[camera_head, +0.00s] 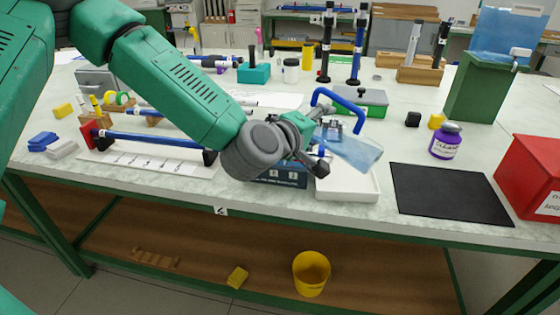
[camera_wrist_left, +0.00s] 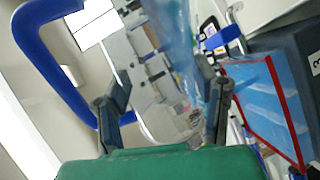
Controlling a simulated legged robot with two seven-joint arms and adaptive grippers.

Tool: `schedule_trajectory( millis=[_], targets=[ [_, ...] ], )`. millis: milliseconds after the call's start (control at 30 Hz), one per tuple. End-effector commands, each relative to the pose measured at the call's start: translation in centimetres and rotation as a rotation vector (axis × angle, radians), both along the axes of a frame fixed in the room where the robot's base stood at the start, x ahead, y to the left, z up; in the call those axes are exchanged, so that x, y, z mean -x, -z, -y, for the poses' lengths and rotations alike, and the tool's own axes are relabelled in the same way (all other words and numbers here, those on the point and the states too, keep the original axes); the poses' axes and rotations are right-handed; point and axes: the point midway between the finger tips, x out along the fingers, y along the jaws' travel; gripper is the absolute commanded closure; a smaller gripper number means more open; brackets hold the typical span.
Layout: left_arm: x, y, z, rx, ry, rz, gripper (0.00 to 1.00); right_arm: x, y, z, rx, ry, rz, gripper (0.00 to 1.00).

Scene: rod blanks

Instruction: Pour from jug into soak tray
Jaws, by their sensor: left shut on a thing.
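A clear, bluish jug (camera_head: 358,152) with a thick blue handle (camera_head: 357,118) is held tilted in the head view, its body leaning down to the right. It hangs over the back part of the white soak tray (camera_head: 347,190) at the table's front edge. My left gripper (camera_head: 322,142) is shut on the jug, on its left side. In the left wrist view, my left gripper's fingers (camera_wrist_left: 163,108) are on either side of part of the jug, and the blue handle (camera_wrist_left: 38,62) arches at left. I cannot tell whether liquid is leaving the jug. My right gripper is out of view.
A black mat (camera_head: 448,193) lies right of the tray, with a purple bottle (camera_head: 446,142) behind it and a red bin (camera_head: 530,170) at far right. A dark box (camera_head: 284,178) stands left of the tray.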

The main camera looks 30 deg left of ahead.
Motion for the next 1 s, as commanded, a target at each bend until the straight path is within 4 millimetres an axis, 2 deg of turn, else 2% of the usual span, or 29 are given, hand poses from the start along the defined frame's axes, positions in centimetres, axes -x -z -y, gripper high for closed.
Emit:
schedule_trajectory(
  millis=[333, 600, 833, 1000],
  targets=[
    [0.0, 0.1, 0.1, -0.018, 0.0, 0.005, 0.97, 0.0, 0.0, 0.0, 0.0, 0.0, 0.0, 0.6],
    [0.1, 1.5, 0.6, -0.242, 0.001, 0.061, 0.97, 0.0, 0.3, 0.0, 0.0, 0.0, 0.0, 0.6],
    [0.1, 1.4, 0.6, -0.25, 0.0, 0.064, 0.97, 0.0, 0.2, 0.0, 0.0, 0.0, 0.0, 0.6],
    [0.2, 0.3, 0.7, -0.416, 0.003, 0.107, 0.97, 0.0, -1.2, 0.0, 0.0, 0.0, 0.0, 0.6]
  ],
)
